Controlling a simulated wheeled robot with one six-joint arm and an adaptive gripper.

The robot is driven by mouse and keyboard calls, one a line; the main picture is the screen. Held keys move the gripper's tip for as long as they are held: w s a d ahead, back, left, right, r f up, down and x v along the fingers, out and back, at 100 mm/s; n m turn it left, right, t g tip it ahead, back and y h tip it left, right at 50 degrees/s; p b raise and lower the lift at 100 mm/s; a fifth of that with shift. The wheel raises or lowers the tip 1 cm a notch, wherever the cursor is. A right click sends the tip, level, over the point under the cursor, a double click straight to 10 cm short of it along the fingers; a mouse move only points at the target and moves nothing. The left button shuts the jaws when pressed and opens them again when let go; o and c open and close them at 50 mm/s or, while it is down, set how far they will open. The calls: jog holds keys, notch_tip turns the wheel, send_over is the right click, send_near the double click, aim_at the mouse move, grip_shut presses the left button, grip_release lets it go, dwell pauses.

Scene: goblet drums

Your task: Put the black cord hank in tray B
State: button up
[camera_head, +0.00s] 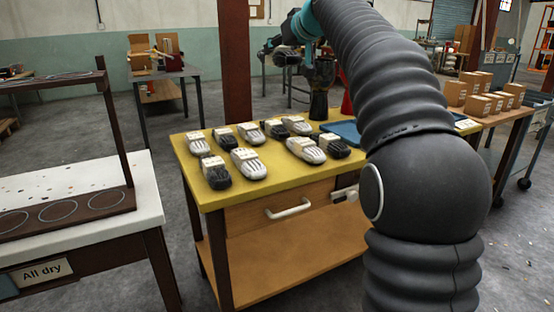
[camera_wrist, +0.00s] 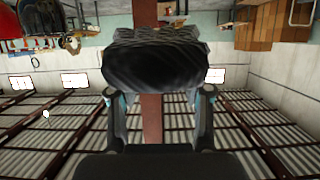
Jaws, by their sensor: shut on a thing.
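My gripper (camera_wrist: 157,92) is shut on a black cord hank (camera_wrist: 155,62), which spans between the fingertips in the wrist view. More black hanks, such as one at the front (camera_head: 216,177), and white hanks (camera_head: 248,163) lie on the table with pale labels. A blue tray (camera_head: 342,130) is at the table's far right, partly behind my arm. I cannot read which tray is B.
A white-topped table (camera_head: 85,180) with a dark rack is at left. Cardboard boxes (camera_head: 470,92) stand on a bench at right.

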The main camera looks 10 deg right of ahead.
jog(key=shift+a, duration=0.15)
jog(key=shift+f, duration=0.2)
notch_tip(320, 180, down, 24)
jog(key=b, duration=0.6)
jog(key=shift+s+r+b, duration=0.1)
jog(key=shift+r+b, duration=0.1)
jog(key=shift+b, duration=0.15)
jog(key=shift+f+b, duration=0.9)
jog(key=shift+f, duration=0.85)
jog(key=shift+f+b, duration=0.25)
jog(key=shift+b, duration=0.1)
jog(key=o, duration=1.2)
jog(key=shift+c, duration=0.2)
jog(key=shift+r+p, duration=0.2)
jog(key=shift+p, duration=0.5)
